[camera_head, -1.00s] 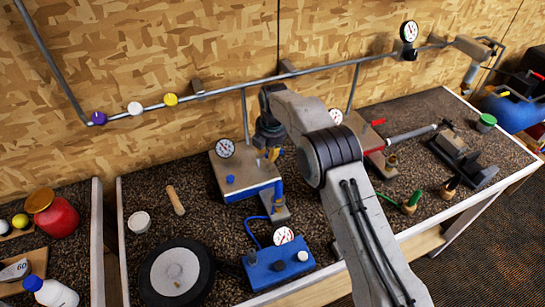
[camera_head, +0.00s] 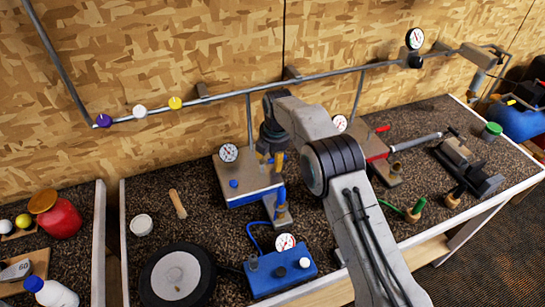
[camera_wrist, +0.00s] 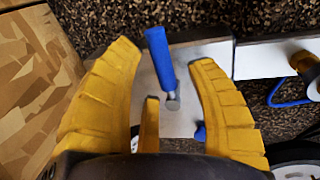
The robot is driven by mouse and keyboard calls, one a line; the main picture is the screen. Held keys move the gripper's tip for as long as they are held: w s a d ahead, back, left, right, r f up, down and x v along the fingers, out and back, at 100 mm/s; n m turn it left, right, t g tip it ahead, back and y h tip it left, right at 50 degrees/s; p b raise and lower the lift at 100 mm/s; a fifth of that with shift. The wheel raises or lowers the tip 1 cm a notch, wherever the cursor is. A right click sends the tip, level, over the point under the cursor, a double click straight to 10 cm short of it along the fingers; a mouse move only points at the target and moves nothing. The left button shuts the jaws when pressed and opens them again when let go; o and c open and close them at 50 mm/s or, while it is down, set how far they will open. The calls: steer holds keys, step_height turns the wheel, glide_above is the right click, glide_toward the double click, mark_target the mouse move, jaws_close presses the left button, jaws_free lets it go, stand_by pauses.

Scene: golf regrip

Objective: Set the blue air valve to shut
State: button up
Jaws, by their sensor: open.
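The blue air valve's lever (camera_wrist: 160,55) shows in the wrist view as a blue handle on a grey metal pivot, above the pale top of a valve block (camera_wrist: 190,65). The handle points toward the top of that view and lies between the two fingertips. My gripper (camera_wrist: 165,58) is open, its yellow fingers on either side of the handle with gaps; contact is not seen. In the head view my gripper (camera_head: 271,160) hangs over the right part of the blue-edged block (camera_head: 250,183) and hides most of the lever.
A gauge (camera_head: 228,153) and small blue knob (camera_head: 233,183) are on the block. A brass fitting (camera_head: 282,216) with blue hose stands just in front. A blue gauge box (camera_head: 280,273) and a black wheel (camera_head: 176,275) are nearer. A red-handled block (camera_head: 378,150) is to the right.

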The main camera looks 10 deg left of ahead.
steer(key=shift+r, duration=0.1)
step_height(320, 180, up, 12)
steer(key=s+d, duration=0.1)
steer(key=s, duration=0.1)
steer(key=shift+f, duration=0.2)
steer(key=shift+d, duration=0.15)
stand_by(0.5)
steer(key=s+d+r+m+t+b, duration=0.1)
steer(key=s+d+r+m, duration=0.55)
steer(key=d, duration=0.35)
steer(key=s+d+r+m, duration=0.5)
steer(key=d+r+m, duration=0.15)
steer(key=d, duration=0.25)
steer(key=s+d+f+m, duration=0.2)
steer(key=s+d+m, duration=0.2)
steer(key=s, duration=0.3)
steer(key=s+d+f+m+t+b, duration=0.1)
steer(key=s+d+f+m, duration=0.1)
steer(key=s, duration=0.6)
steer(key=s+d+f+m+h, duration=0.1)
steer(key=s+d+f+m, duration=0.1)
steer(key=s+d+m, duration=0.3)
steer(key=s, duration=0.2)
steer(key=shift+s+d+f+m+t, duration=0.25)
steer(key=shift+s+d+m+t, duration=0.05)
steer(key=shift+m+t, duration=0.1)
steer(key=shift+a, duration=0.15)
